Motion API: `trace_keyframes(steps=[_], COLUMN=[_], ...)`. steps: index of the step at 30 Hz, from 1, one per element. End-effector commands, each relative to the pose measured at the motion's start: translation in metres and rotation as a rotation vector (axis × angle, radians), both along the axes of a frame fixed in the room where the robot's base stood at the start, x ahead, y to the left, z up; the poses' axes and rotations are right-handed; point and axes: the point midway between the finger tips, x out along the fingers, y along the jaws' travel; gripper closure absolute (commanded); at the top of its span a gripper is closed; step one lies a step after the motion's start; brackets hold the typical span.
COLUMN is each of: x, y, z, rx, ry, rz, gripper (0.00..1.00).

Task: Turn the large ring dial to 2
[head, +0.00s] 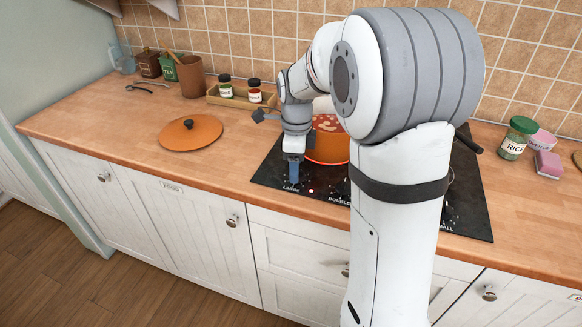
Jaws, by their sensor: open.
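The black cooktop (268,172) is set in the wooden counter, with white labels along its front edge. The label at its front left reads LARGE (291,188); one starting DOUBLE shows further right. My gripper (294,181) points down, open, directly above the LARGE label at the front left of the cooktop. The large ring dial cannot be made out; my gripper covers much of that spot, so its setting and any contact are hidden.
An orange pot (327,148) stands on the cooktop just behind my gripper, partly hidden by my arm. An orange lid (191,132) lies on the counter to the left. A wooden tray (236,97) with jars stands behind. A rice jar (517,138) stands at right.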

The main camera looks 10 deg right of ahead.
Motion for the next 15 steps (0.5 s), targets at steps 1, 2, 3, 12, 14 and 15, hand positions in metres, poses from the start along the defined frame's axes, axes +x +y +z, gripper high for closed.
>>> trace_keyframes(steps=[1, 2, 3, 12, 14, 15], x=[-0.0003, -0.0003, -0.0003, -0.0002, -0.0002, -0.0002], y=[0.0000, 0.0000, 0.0000, 0.0001, 0.0002, 0.0002], z=[-0.0042, -0.0057, -0.0071, -0.0080, -0.0079, -0.0079], rx=[0.000, 0.000, 0.000, 0.000, 0.000, 0.000], ry=[0.001, 0.000, 0.000, 0.000, 0.000, 0.000], rz=[0.000, 0.000, 0.000, 0.001, 0.001, 0.001], gripper=[0.45, 0.45, 0.45, 0.48, 0.53, 0.56])
